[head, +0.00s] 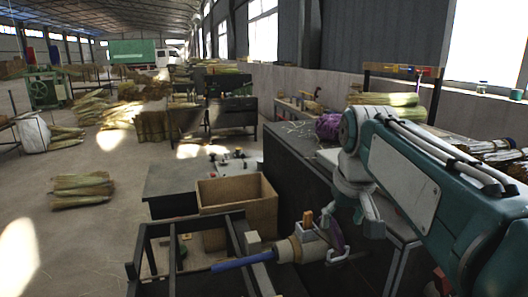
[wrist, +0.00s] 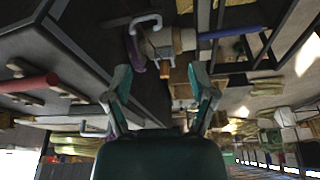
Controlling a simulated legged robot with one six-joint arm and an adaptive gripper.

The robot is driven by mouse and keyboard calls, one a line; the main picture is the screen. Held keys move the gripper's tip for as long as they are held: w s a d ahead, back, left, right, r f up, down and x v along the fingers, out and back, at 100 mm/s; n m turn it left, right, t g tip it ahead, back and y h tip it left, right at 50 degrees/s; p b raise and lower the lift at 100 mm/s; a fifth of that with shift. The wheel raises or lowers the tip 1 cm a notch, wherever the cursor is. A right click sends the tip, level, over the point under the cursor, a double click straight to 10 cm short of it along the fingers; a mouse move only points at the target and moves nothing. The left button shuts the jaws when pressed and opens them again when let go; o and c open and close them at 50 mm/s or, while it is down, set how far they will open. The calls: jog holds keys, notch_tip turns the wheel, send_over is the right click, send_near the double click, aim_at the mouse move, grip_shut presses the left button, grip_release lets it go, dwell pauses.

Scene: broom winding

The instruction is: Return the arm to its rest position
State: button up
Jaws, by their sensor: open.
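My arm (head: 405,175) reaches in from the right, teal with grey joints, folded above the dark workbench. My gripper (head: 362,215) hangs at its end, pointing down, to the right of the winding machine. In the wrist view my gripper (wrist: 160,72) shows two teal fingers spread apart with nothing held between them. A blue rod (head: 243,261) lies level in the machine, its right end meeting a tan cylindrical part (head: 290,249). The blue rod also shows in the wrist view (wrist: 230,33), beyond the fingers.
A dark metal frame (head: 190,240) stands at the front, with an open wooden box (head: 240,193) behind it. The dark workbench (head: 290,160) carries a purple bundle (head: 328,127). Straw bundles (head: 82,190) lie on the floor at left, with open floor around them.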

jog(key=s+f+t, duration=0.1)
jog(key=s+f, duration=0.6)
jog(key=s, duration=0.2)
jog(key=s+f+m+t, duration=0.1)
jog(key=s+f, duration=0.5)
jog(key=s, duration=0.3)
jog(key=shift+d+f, duration=0.4)
jog(key=shift+d, duration=0.05)
